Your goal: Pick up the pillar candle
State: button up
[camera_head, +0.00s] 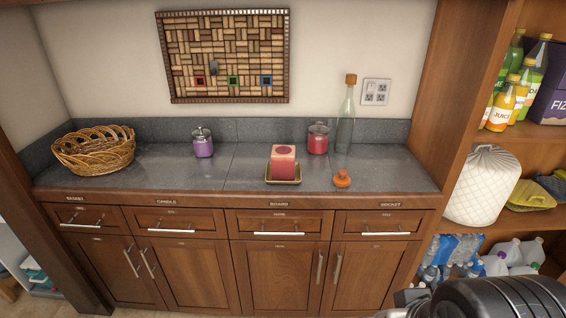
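The pillar candle (283,166) is a squarish block with a pale pink top part and a red lower part. It stands upright on a small tan dish (283,181) near the front middle of the dark grey counter. A dark, rounded part of my arm shows at the bottom right corner, well apart from the candle. My gripper's fingers do not show, so I cannot see whether they are open or shut.
A wicker basket (95,150) and purple jar (203,143) stand left on the counter (225,175). A red jar (318,138), glass bottle (345,118) and small orange object (342,179) stand right of the candle. A shelf unit (437,100) rises at the right. The counter left of the candle is clear.

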aim_at(282, 157)
jog(key=i+j+u, duration=0.25)
jog(key=i, duration=0.45)
jog(key=i+j+u, duration=0.15)
jog(key=i+u, duration=0.15)
jog(key=i, duration=0.4)
